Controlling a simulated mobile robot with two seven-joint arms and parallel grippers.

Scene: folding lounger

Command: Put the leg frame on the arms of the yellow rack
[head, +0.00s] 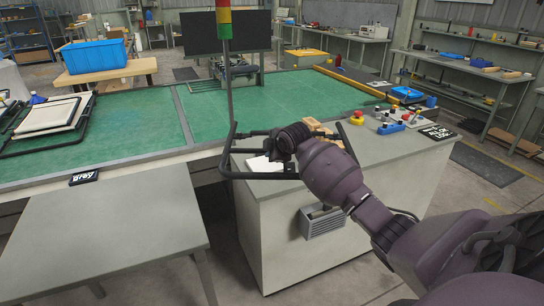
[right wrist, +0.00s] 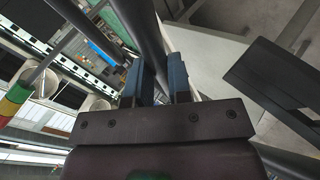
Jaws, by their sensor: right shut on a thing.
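The leg frame (head: 232,160) is a dark tubular frame with bent corners, held in the air in the head view, in front of the green bench and over the near-left edge of the grey cabinet. My right gripper (head: 277,147) is at the frame's right part. In the right wrist view, the fingers of my right gripper (right wrist: 156,82) are shut on a dark tube of the leg frame (right wrist: 145,30). My left gripper is not in view. I cannot make out a yellow rack with arms for certain; a long yellow bar (head: 360,84) lies along the green bench.
A signal pole (head: 224,20) with red, yellow and green bands stands behind the frame. The grey cabinet (head: 270,220) carries small wooden blocks (head: 318,127) and a control box (head: 390,122). White-and-black frames (head: 48,118) lie at the left. A grey table (head: 110,230) stands front left.

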